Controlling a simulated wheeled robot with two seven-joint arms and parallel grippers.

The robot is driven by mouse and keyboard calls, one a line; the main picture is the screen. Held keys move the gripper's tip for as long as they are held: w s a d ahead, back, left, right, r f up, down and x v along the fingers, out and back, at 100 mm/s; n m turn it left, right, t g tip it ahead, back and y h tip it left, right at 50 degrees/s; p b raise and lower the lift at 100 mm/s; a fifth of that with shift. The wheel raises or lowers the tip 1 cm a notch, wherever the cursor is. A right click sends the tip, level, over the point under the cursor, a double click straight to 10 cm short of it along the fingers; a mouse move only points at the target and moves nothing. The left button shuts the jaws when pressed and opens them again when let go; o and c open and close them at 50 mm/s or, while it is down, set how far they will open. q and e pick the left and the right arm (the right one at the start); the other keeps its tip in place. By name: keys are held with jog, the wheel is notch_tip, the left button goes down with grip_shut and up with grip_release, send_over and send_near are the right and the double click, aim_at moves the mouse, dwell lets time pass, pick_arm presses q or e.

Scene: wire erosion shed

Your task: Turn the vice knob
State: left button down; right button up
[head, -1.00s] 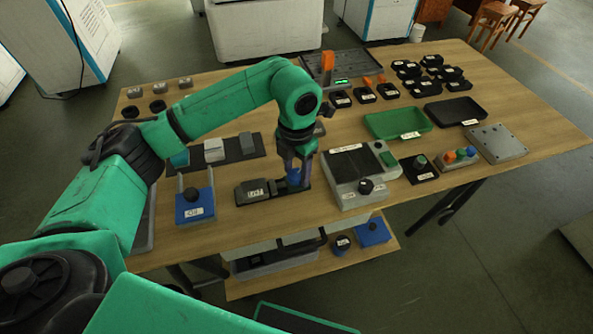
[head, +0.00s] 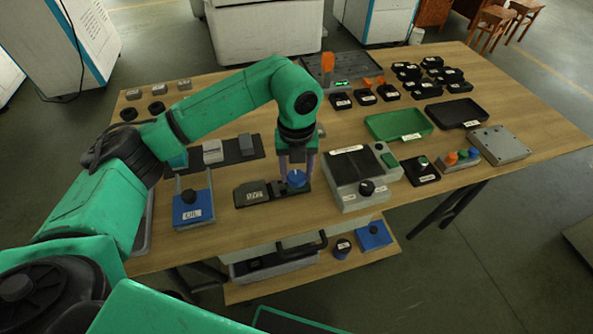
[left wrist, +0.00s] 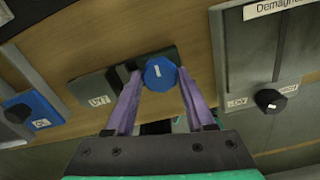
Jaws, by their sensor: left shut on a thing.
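The vice (head: 252,194) is a low dark block with a white label, lying on the wooden table left of the grey box. Its round blue knob (head: 297,179) is at the vice's right end and has a white mark on top. My left gripper (head: 297,170) points down over the knob, shut on it with one finger on each side. In the left wrist view the knob (left wrist: 160,74) sits between the tips of the purple fingers (left wrist: 158,80), and the vice body (left wrist: 96,92) extends to the left. My right gripper is in neither view.
A grey box labelled Demagnetizer (left wrist: 240,55) with a black knob (head: 366,187) stands just right of the vice. A blue box (head: 186,212) stands to the left. A green tray (head: 385,130) and several black parts lie farther back. Bare wood lies in front of the vice.

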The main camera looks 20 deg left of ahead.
aim_at(296, 175)
pick_arm(q)
jog(key=shift+w+r+n, duration=0.2)
jog(key=shift+r+n, duration=0.05)
jog(key=shift+n, duration=0.15)
jog(key=shift+c, duration=1.8)
grip_release()
jog(key=shift+o, duration=0.5)
jog(key=shift+s+f, duration=0.1)
jog(key=shift+f, duration=0.05)
notch_tip(296, 175, up, 15)
jog(key=shift+f, duration=0.2)
